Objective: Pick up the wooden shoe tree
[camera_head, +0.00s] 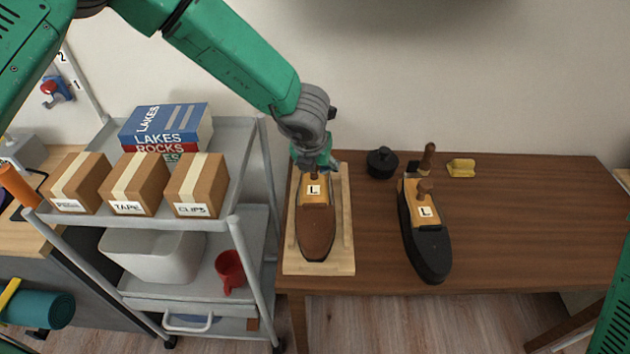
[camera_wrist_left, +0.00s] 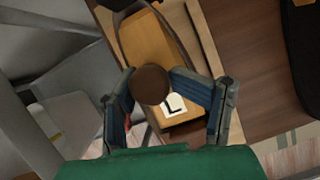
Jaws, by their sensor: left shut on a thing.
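The wooden shoe tree (camera_head: 317,196) is tan, has a white "L" label, and sits inside a brown shoe (camera_head: 317,235). The shoe stands on a pale wooden tray (camera_head: 290,262) at the table's left end. My left gripper (camera_head: 313,166) is at the tree's heel end, shut on its dark knob, which also shows between the fingers in the left wrist view (camera_wrist_left: 151,86). The label (camera_wrist_left: 173,104) is just below the knob there. A second shoe tree (camera_head: 415,195), also labelled "L", sits in a black shoe (camera_head: 428,250). My right gripper is out of view.
A black lidded pot (camera_head: 382,162) and a yellow object (camera_head: 461,168) stand at the table's back. A grey shelf cart (camera_head: 235,213) with several boxes and books adjoins the table's left. The table's right half (camera_head: 530,220) is clear.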

